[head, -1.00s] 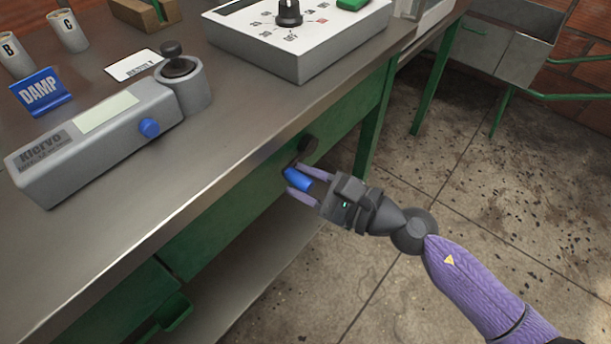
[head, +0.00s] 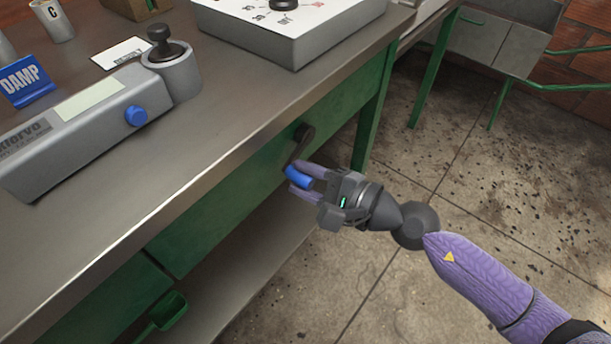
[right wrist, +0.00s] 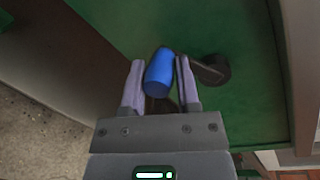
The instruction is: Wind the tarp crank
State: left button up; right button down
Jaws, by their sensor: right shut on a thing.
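The tarp crank is on the green front panel of the bench. Its dark hub and arm (head: 304,136) show in the head view above my gripper, and its blue handle (head: 298,177) points out from the panel. My right gripper (head: 301,181) is shut on the blue handle, with a purple finger on either side. In the right wrist view the blue handle (right wrist: 159,74) sits between the two fingers, and the dark crank arm and hub (right wrist: 211,70) are to its right. My left gripper is not in view.
The steel bench top (head: 225,110) carries a grey moisture meter (head: 85,125), a blue DAMP sign (head: 26,82), a white card (head: 122,53) and a white control box (head: 292,32). A green scoop-like part (head: 166,311) is low at the bench front.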

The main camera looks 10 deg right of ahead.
jog(key=shift+f, duration=0.1)
jog(key=c, duration=0.6)
grip_release()
jog(key=shift+c, duration=0.2)
jog(key=shift+o, duration=1.6)
jog(key=shift+d, duration=0.1)
jog(key=b+v, duration=0.3)
jog(key=v, duration=0.6)
jog(key=shift+s+d, duration=0.25)
jog(key=shift+s, duration=0.05)
